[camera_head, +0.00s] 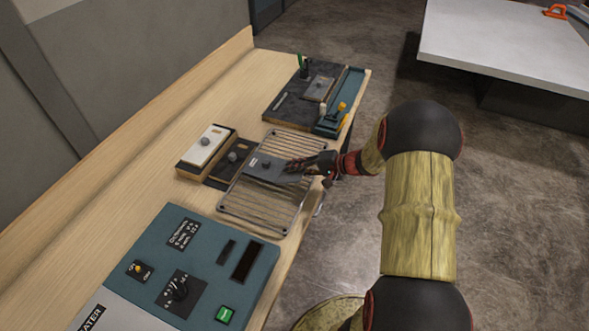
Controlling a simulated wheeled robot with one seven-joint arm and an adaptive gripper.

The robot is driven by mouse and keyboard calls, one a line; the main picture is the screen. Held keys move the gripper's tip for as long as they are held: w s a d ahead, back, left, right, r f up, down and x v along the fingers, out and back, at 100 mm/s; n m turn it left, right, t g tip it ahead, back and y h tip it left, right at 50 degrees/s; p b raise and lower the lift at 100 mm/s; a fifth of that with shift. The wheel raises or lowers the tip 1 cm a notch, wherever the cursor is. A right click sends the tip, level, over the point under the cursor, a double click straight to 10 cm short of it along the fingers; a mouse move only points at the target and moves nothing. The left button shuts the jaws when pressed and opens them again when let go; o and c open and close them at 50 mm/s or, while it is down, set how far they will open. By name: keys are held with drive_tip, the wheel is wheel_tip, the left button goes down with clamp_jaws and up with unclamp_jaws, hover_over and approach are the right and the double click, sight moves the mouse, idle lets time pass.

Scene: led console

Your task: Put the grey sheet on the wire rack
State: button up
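The grey sheet (258,172) is a thin, flat grey piece with a small label and a dark spot on it. It is over the upper middle part of the wire rack (262,215), a wire grid in a metal frame on the wooden bench. I cannot tell whether the sheet rests on the wires or is just above them. My gripper (296,165) is at the sheet's right edge and overlaps it in the picture. The fingertips are dark and small, so I cannot tell whether they grip the sheet. My gripper hides part of the rack's right side.
A teal console (205,232) with knobs and a green switch stands in front of the rack. A white-topped box (204,147) and a dark box (232,158) stand left of it. A dark tray station (290,105) is behind. Bare wooden bench (130,180) lies left.

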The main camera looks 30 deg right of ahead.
drive_tip(key=shift+r, duration=0.2)
drive_tip(key=p+v, duration=0.2)
drive_tip(key=v, duration=1)
drive_tip(key=s+a+r+n+g+h, duration=0.1)
drive_tip(key=s+a+r+n+g, duration=0.2)
drive_tip(key=a+r, duration=0.35)
drive_tip(key=s+a+r+n+g, duration=0.2)
drive_tip(key=a+r, duration=0.2)
drive_tip(key=a, duration=0.6)
drive_tip(key=s+a+r+n+h, duration=0.2)
drive_tip(key=s+a+r+h, duration=0.1)
drive_tip(key=s, duration=0.4)
drive_tip(key=s+a+r+n+t+h, duration=0.1)
drive_tip(key=s+a+r+n+h, duration=0.2)
drive_tip(key=s+r, duration=0.3)
drive_tip(key=shift+s+r+h, duration=0.2)
drive_tip(key=shift+s+h, duration=0.1)
drive_tip(key=shift+s, duration=0.8)
